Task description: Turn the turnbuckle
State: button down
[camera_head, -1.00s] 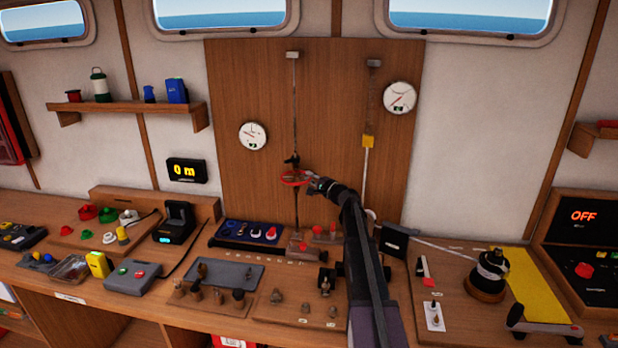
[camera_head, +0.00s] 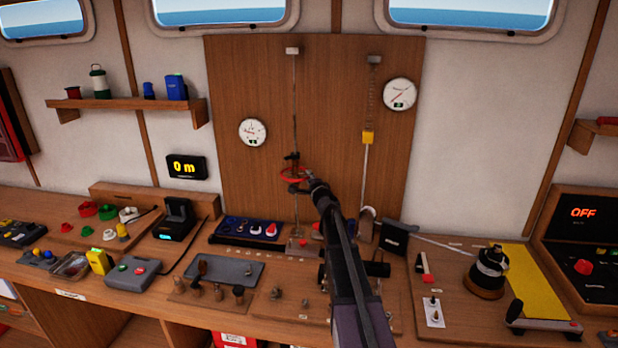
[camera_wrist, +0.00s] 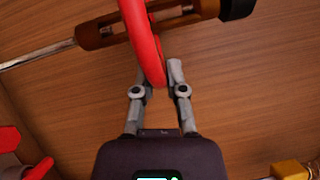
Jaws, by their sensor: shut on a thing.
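The turnbuckle (camera_head: 291,158) hangs upright in a thin line on the wooden wall panel, with a red ring-shaped handwheel (camera_head: 284,175) around its lower part. In the wrist view the turnbuckle's brown body (camera_wrist: 97,34) runs across the top, with a dark end at right and a metal rod at left. The red ring (camera_wrist: 143,40) also shows there, crossing in front of the body. My gripper (camera_wrist: 158,75) is shut on the ring's rim, the rim lying between its two grey fingers. In the head view my gripper (camera_head: 298,187) reaches the ring's front right side.
A round gauge (camera_head: 252,132) is left of the line and another gauge (camera_head: 400,93) is at upper right. A yellow block (camera_head: 367,138) sits on a second line to the right. The bench below holds a blue tray (camera_head: 247,232) and several small fittings.

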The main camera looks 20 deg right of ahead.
jog(key=shift+s+a+m+h, duration=0.1)
jog(key=shift+m+h, duration=0.25)
jog(key=shift+h, duration=0.25)
jog(key=shift+s+a+m+h, duration=0.1)
jog(key=shift+m+h, duration=0.25)
jog(key=shift+h, duration=0.25)
jog(key=c, duration=0.7)
grip_release()
jog(key=shift+w+d+n+y, duration=0.2)
jog(key=shift+n+y, duration=0.3)
jog(key=shift+y, duration=0.3)
